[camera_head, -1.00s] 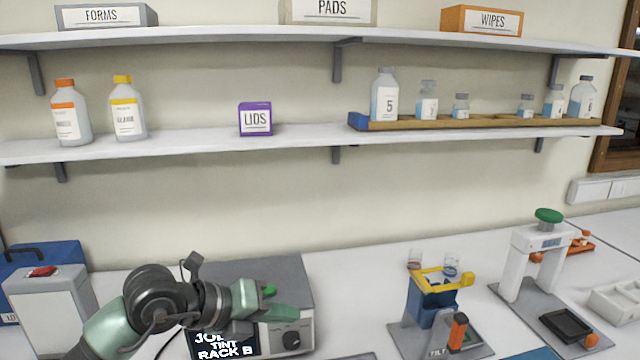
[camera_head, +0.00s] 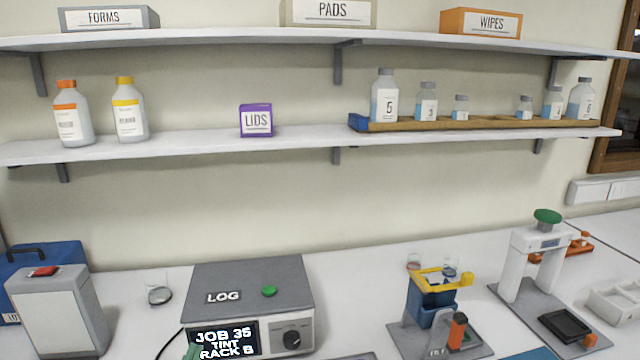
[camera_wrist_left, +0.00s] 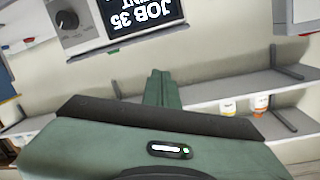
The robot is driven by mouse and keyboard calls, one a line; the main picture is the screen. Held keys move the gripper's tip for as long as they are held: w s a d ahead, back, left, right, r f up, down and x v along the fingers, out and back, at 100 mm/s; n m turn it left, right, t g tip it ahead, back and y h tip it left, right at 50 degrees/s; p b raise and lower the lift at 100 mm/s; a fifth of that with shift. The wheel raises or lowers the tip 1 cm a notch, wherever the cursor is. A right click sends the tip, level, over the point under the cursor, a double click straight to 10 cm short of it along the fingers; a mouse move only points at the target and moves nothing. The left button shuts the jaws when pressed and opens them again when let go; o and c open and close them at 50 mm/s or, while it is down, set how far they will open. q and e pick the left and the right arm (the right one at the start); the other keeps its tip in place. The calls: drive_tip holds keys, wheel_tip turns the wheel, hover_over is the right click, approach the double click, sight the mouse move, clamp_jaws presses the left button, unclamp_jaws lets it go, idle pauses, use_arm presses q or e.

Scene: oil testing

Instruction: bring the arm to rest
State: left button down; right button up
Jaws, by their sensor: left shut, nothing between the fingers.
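My left gripper shows in the head view only as a small green tip (camera_head: 192,352) at the bottom edge, in front of the log box (camera_head: 250,277). The rest of that arm is out of the picture. In the left wrist view my left gripper (camera_wrist_left: 160,78) has its two green fingers together with nothing between them. That view is upside down, with the box's screen (camera_wrist_left: 137,14) and knob (camera_wrist_left: 68,19) at its top. My right gripper is not in view.
The log box has a green button (camera_head: 269,291) and a lit screen (camera_head: 224,341). A grey box with a red button (camera_head: 44,271) stands left, a small glass dish (camera_head: 160,295) between them. A blue and yellow stand (camera_head: 432,300) and a white press (camera_head: 535,262) stand right. Shelves hang above.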

use_arm(q)
drive_tip(key=s+f+g, duration=0.2)
drive_tip(key=s+f, duration=0.1)
drive_tip(key=f, duration=0.2)
drive_tip(key=s+a+f+n+g, duration=0.1)
drive_tip(key=s+f+g, duration=0.2)
drive_tip(key=s+f, duration=0.1)
drive_tip(key=s+f+g, duration=0.2)
drive_tip(key=s+f, duration=0.2)
drive_tip(key=f, duration=0.1)
drive_tip(key=shift+a+f+n+g, duration=0.15)
drive_tip(key=shift+f+n+g, duration=0.15)
drive_tip(key=shift+f+n, duration=0.1)
drive_tip(key=s+d+f+g+h, duration=0.25)
drive_tip(key=s+f+g, duration=0.4)
drive_tip(key=s, duration=0.75)
wheel_tip(320, 180, down, 30)
drive_tip(key=s+b, duration=0.1)
drive_tip(key=b, duration=0.1)
drive_tip(key=s+a+f+g+b, duration=0.1)
drive_tip(key=s+a+f, duration=0.1)
drive_tip(key=s+f, duration=1.4)
drive_tip(key=shift+s+a+f+m+g+y+b, duration=0.15)
drive_tip(key=shift+s+a+m+g+y+b, duration=0.15)
drive_tip(key=shift+s+a+g+y, duration=0.1)
